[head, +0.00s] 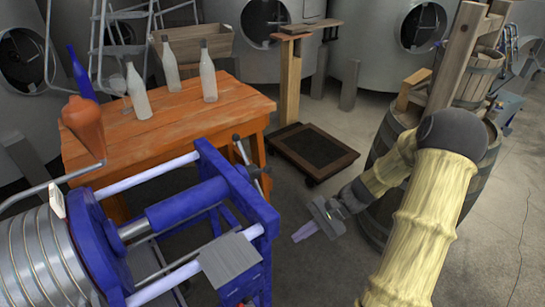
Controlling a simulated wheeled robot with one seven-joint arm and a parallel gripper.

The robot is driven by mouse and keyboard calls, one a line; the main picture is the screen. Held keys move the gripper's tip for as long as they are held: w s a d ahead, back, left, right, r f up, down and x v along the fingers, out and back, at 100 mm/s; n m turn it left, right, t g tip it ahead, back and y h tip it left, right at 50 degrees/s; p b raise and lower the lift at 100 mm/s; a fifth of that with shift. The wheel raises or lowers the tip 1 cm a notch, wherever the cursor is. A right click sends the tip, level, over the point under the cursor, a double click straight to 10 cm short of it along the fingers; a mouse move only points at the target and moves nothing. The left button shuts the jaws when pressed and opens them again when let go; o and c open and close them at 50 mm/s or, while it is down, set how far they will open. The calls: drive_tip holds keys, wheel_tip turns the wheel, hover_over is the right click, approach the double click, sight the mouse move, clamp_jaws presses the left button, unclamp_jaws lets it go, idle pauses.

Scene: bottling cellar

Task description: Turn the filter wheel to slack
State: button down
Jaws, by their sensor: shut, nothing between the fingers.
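The filter is a blue-framed press with ribbed grey plates (40,262) at the lower left and a blue screw cylinder (187,206) running to an end frame (232,180). What looks like its wheel shows only as metal spokes with dark knobs (241,148) behind that end frame; the hub is mostly hidden. I cannot read the wheel's setting. My gripper (303,232) is shut and empty, to the right of the end frame and apart from it. Its pale fingers point left toward the frame.
An orange wooden table (160,128) with bottles (207,75) stands behind the filter. A low platform scale (312,150) is on the floor beyond my gripper. Barrels (380,195) stand at right, close to my arm. Steel tanks line the back. Some floor between filter and barrels is clear.

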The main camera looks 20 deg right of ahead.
drive_tip(key=s+a+r+n+t+h, duration=0.3)
drive_tip(key=s+a+r+n+h, duration=0.2)
drive_tip(key=n+h, duration=0.5)
wheel_tip(320, 180, up, 2)
drive_tip(key=shift+s+a+r+h, duration=0.15)
drive_tip(key=shift+s+h, duration=0.45)
drive_tip(key=shift+s, duration=0.35)
